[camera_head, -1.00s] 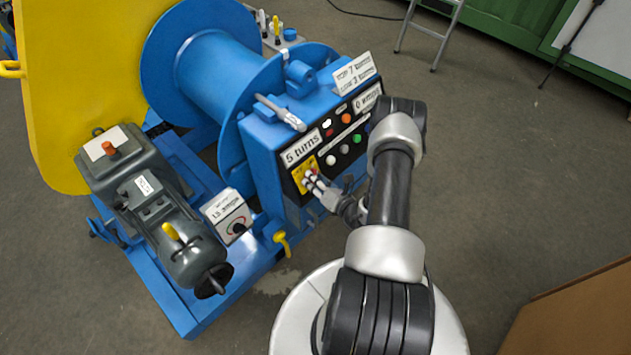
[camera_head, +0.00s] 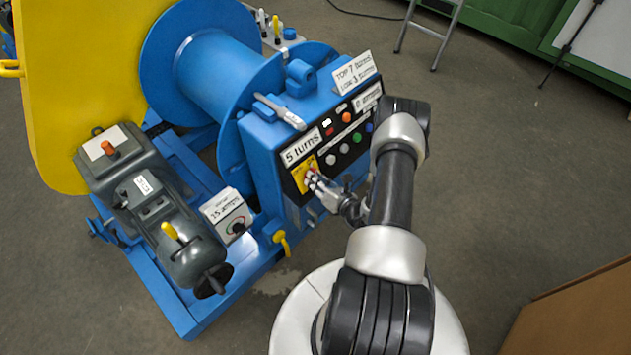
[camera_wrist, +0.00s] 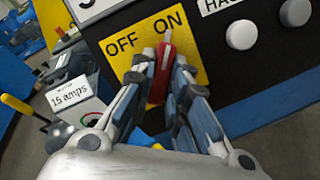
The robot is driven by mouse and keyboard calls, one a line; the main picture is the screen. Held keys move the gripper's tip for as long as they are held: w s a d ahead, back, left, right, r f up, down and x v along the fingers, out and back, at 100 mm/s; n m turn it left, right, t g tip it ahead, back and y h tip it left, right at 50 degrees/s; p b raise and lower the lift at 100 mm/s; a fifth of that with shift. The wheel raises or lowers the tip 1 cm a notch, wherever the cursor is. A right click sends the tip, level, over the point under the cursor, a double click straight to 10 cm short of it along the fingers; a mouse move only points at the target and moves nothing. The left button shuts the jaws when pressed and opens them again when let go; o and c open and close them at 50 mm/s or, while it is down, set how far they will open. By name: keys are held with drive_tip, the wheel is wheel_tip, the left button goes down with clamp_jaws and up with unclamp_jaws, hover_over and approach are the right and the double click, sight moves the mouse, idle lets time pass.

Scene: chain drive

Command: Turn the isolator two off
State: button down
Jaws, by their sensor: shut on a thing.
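The isolator is a red handle (camera_wrist: 164,50) on a yellow plate (camera_wrist: 197,42) marked OFF on the left and ON on the right. The handle's tip, with a white mark, points up between the two words, nearer ON. My gripper (camera_wrist: 161,72) is shut on the handle, one finger on each side of it. The head view shows my gripper (camera_head: 313,180) at the yellow plate (camera_head: 299,180) on the black panel front, below the "5 turns" sign. I cannot read a number on this isolator.
Round buttons (camera_head: 344,148) sit right of the plate; a white one (camera_wrist: 241,35) is close by in the wrist view. Open floor (camera_head: 520,190) lies right.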

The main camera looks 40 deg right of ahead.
drive_tip(key=n, duration=0.2)
drive_tip(key=n+y+b, duration=0.1)
drive_tip(key=n, duration=0.2)
drive_tip(key=shift+d+f, duration=0.15)
drive_tip(key=shift+d+n+g+y+b, duration=0.1)
drive_tip(key=shift+n+y+b, duration=0.45)
drive_tip(key=shift+n, duration=1.7)
drive_tip(key=shift+d+n+g+y+b, duration=0.1)
drive_tip(key=shift+n+y+b, duration=0.4)
drive_tip(key=shift+n, duration=1.7)
drive_tip(key=shift+d+n+g+y+b, duration=0.2)
drive_tip(key=shift+n+y, duration=0.55)
drive_tip(key=shift+n, duration=1.5)
drive_tip(key=shift+a, duration=0.15)
drive_tip(key=c, duration=1.6)
unclamp_jaws()
drive_tip(key=shift+r, duration=0.2)
drive_tip(key=shift+o, duration=0.2)
drive_tip(key=v, duration=1.2)
